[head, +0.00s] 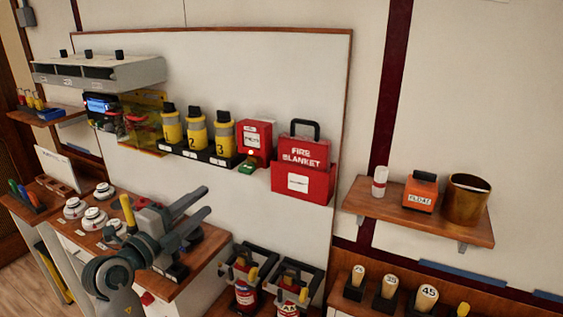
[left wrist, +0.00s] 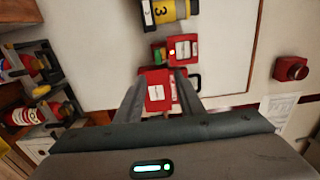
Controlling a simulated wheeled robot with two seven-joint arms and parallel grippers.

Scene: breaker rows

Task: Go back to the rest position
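My left gripper (head: 196,212) is in the lower left of the head view, raised in front of the wooden-topped counter. Its two fingers are spread apart with nothing between them. In the left wrist view the fingers of this gripper (left wrist: 162,98) also stand apart, pointing toward the wall board. The red fire blanket case (left wrist: 160,90) shows beyond them, away from the fingers. My right gripper is in neither view.
The fire blanket (head: 304,168) hangs on the white board beside yellow numbered cylinders (head: 197,133). White round detectors (head: 95,217) sit on the counter (head: 205,250). Extinguishers (head: 246,285) stand low in the middle. A shelf (head: 420,219) juts out at right.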

